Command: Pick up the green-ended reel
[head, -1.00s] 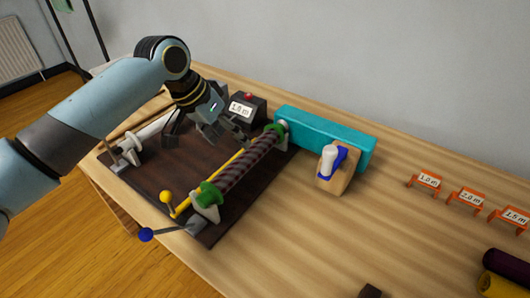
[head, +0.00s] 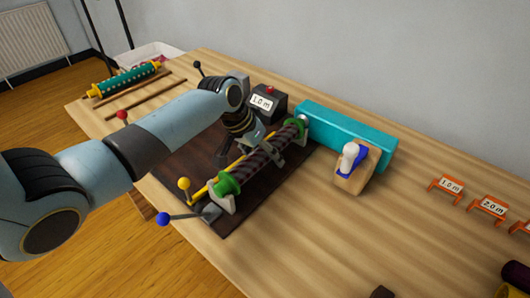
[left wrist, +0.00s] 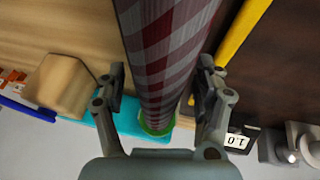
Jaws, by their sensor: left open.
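My left gripper (head: 262,148) is at the middle of the reel in the head view, one finger on each side. In the left wrist view the gripper (left wrist: 162,95) is open, with a gap between each finger and the roll. My right gripper is not in view.
A teal block (head: 345,136) stands behind the reel's far end, beside a wooden piece with a white-and-blue handle (head: 352,160). A yellow bar (head: 205,188) runs along the reel. A teal reel with yellow ends (head: 125,80) lies at the far left. Orange label stands (head: 447,187) are at right.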

